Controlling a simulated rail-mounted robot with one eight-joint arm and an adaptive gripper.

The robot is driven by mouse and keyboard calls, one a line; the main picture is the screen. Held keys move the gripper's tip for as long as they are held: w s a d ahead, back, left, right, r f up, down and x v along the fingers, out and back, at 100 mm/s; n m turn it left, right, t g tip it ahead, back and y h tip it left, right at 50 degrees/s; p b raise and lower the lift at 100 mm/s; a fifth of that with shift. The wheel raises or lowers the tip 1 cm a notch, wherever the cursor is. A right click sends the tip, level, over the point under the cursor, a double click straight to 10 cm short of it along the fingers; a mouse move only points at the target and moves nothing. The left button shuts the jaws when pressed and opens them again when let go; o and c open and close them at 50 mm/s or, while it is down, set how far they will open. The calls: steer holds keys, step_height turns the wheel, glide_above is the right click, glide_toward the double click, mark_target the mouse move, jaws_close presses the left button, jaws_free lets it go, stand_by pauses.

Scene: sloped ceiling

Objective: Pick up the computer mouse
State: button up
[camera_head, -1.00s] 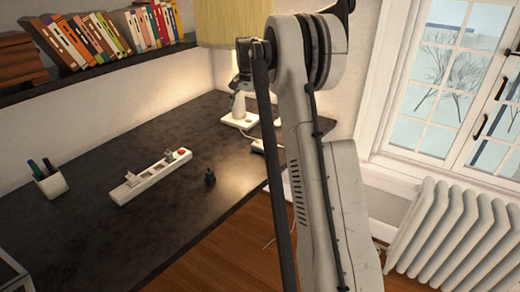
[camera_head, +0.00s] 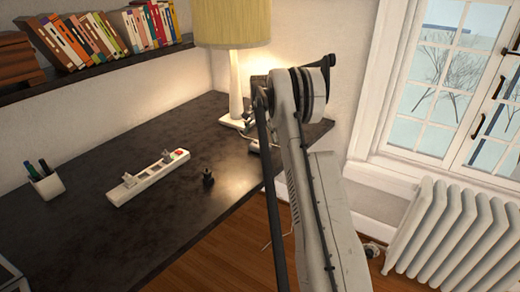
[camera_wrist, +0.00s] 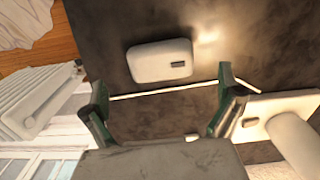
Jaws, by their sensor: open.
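A white, rounded block with a small dark slot, which looks like the computer mouse (camera_wrist: 150,62), lies on the dark desk in the wrist view. A thin white cable runs beside it. My gripper (camera_wrist: 162,88) is open and empty, with its two green-and-black fingers spread wide. The block lies beyond the fingertips, roughly centred between them, and no contact shows. In the head view, my arm partly covers the gripper, and a small pale piece by the lamp base, possibly the same block (camera_head: 254,147), shows beside the arm.
A lamp (camera_head: 235,90) stands close to the gripper at the desk's far end; its base (camera_wrist: 255,115) shows right of the fingers. A power strip (camera_head: 148,178), a small black object (camera_head: 207,177) and a pen cup (camera_head: 47,186) stand on the desk (camera_head: 110,235). A radiator (camera_head: 455,235) is right.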

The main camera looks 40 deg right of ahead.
mark_target(260, 144)
steer(key=shift+w+f, duration=0.1)
steer(key=shift+f, duration=2.8)
steer(key=c, duration=1.2)
steer(key=shift+r, duration=0.15)
